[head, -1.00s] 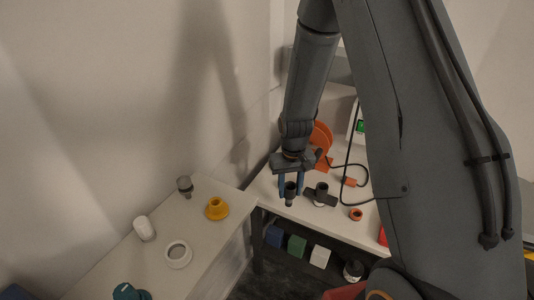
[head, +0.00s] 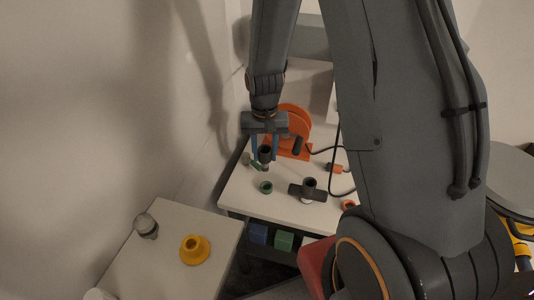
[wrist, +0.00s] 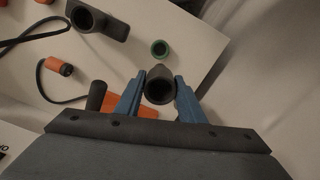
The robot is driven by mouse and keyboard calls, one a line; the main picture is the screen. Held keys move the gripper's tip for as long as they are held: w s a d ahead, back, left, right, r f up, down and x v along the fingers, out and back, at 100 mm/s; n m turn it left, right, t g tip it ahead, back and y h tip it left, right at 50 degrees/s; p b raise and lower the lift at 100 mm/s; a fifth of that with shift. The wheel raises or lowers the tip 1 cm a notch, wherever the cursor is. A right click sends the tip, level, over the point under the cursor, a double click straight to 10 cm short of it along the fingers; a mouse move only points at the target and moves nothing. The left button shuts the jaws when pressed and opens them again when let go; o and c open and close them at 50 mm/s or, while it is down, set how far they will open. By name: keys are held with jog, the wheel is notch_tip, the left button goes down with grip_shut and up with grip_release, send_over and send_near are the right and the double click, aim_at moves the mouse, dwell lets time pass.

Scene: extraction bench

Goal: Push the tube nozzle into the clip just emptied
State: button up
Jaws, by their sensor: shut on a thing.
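My gripper (head: 264,156) is shut on a dark, hollow, upright tube nozzle (head: 265,153), above the back left part of the bench. In the wrist view its round mouth (wrist: 160,90) shows between the two blue fingers. A small green ring (head: 266,187), perhaps a clip, sits on the white bench, nearer the front than the nozzle and apart from it; it also shows in the wrist view (wrist: 160,48). Another green piece (head: 247,159) lies left of the fingers, partly hidden. I cannot tell which clip is the emptied one, nor see the nozzle's lower end clearly.
A dark T-shaped fitting (head: 309,190) stands right of the green ring, with an orange ring (head: 348,205) beyond it. An orange reel stand (head: 293,120) is close behind my gripper. A cable with an orange plug (head: 334,168) lies to the right. The left table holds a yellow flanged part (head: 194,249).

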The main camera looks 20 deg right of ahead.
jog(key=s+m, duration=0.1)
jog(key=s+r+m+b, duration=0.1)
jog(key=m+b, duration=0.1)
jog(key=shift+s+a+r+m, duration=0.25)
jog(key=shift+s+r+m, duration=0.05)
jog(key=shift+s+r, duration=0.1)
jog(key=shift+p, duration=0.3)
notch_tip(320, 180, down, 6)
jog(key=b, duration=0.3)
jog(key=shift+r+p, duration=0.1)
jog(key=shift+p, duration=0.5)
dwell(1.7)
jog(key=shift+f+b, duration=0.75)
jog(key=shift+f, duration=0.55)
jog(key=o, duration=1.2)
